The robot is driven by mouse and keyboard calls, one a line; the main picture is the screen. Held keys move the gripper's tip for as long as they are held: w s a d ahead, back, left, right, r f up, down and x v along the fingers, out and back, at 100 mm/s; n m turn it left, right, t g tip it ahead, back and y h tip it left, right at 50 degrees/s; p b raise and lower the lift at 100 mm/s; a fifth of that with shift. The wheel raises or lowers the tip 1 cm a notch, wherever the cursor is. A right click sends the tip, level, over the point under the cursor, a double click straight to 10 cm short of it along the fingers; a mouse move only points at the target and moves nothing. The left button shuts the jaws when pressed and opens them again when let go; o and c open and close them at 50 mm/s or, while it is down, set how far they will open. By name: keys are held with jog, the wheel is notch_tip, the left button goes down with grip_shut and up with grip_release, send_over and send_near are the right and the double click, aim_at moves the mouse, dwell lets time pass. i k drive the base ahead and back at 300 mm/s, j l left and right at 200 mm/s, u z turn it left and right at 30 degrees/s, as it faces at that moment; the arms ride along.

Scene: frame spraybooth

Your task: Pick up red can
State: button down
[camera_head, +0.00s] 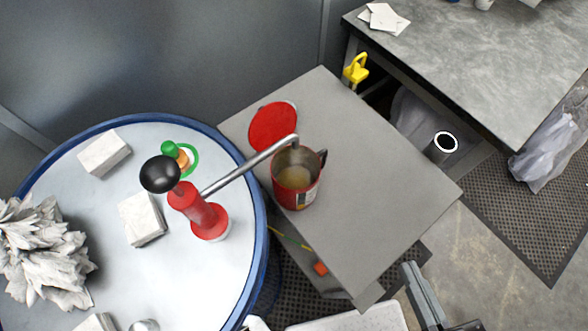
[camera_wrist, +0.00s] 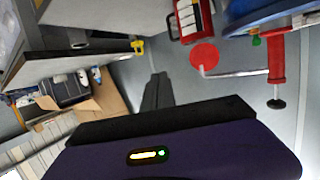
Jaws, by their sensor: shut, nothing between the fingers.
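The red can (camera_head: 297,185) stands upright and open on the grey table, with a pale brown content inside. A metal spout from the red pump ends over its rim. A handle is on its right side. In the wrist view the can (camera_wrist: 190,22) is at the top, cut by the edge. My gripper (camera_wrist: 158,80) is shut and empty in the wrist view, apart from the can. A grey and dark part of my arm shows at the bottom of the head view, to the lower right of the can.
A red disc (camera_head: 272,128) lies just behind the can. The red pump (camera_head: 205,215) with a black knob stands on a blue-rimmed drum (camera_head: 150,118) at left. A workbench (camera_head: 480,70) is at the upper right. The grey table (camera_head: 385,180) is clear right of the can.

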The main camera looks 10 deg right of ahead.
aim_at(295, 175)
jog(key=k+j+z, duration=0.2)
jog(key=z, duration=0.2)
jog(key=k+j+z, duration=0.1)
jog(key=z, duration=0.25)
jog(key=k, duration=0.1)
